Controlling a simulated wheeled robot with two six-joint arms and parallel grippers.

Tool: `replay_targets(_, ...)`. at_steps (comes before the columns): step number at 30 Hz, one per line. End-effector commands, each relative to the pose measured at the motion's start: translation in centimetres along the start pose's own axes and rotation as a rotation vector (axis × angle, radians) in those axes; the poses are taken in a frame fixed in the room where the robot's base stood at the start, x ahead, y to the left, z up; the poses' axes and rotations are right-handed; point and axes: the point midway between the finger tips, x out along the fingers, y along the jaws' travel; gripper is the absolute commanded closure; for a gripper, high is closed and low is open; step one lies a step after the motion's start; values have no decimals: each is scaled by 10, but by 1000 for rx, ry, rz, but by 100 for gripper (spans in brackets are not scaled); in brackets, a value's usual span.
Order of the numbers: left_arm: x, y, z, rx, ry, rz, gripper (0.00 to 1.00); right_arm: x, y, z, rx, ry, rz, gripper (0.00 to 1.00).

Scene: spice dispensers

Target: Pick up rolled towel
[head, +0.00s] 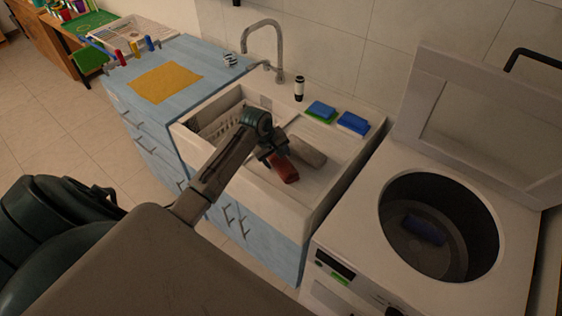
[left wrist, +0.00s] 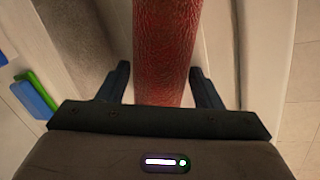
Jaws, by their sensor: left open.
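A red rolled towel (head: 284,169) lies in the white sink (head: 334,158), partly hidden by my left gripper (head: 273,155) in the head view. In the left wrist view the red towel (left wrist: 164,45) runs lengthwise between the two fingers of my left gripper (left wrist: 160,75). The gripper is open, with one finger on each side and visible gaps to the towel. A beige-grey roll (head: 306,151) lies beside the red one. My right gripper is in neither view.
A faucet (head: 279,42) rises behind the sink. A white basket (head: 212,126) is at the sink's left. An open washer (head: 350,240) holds a dark blue roll (head: 426,230).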

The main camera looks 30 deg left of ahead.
Motion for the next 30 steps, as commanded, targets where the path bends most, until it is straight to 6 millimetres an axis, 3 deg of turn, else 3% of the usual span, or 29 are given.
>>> replay_targets(2,0,0,0,0,0,0,43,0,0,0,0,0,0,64)
replay_targets(7,0,0,0,0,0,0,76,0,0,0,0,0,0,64)
replay_targets(9,0,0,0,0,0,0,82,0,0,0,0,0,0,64)
replay_targets(19,-5,2,-1,0,1,2,82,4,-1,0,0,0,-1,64)
replay_targets(26,-30,11,-2,2,4,5,82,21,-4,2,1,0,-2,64)
replay_targets(30,-36,0,24,3,-1,1,82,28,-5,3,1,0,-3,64)
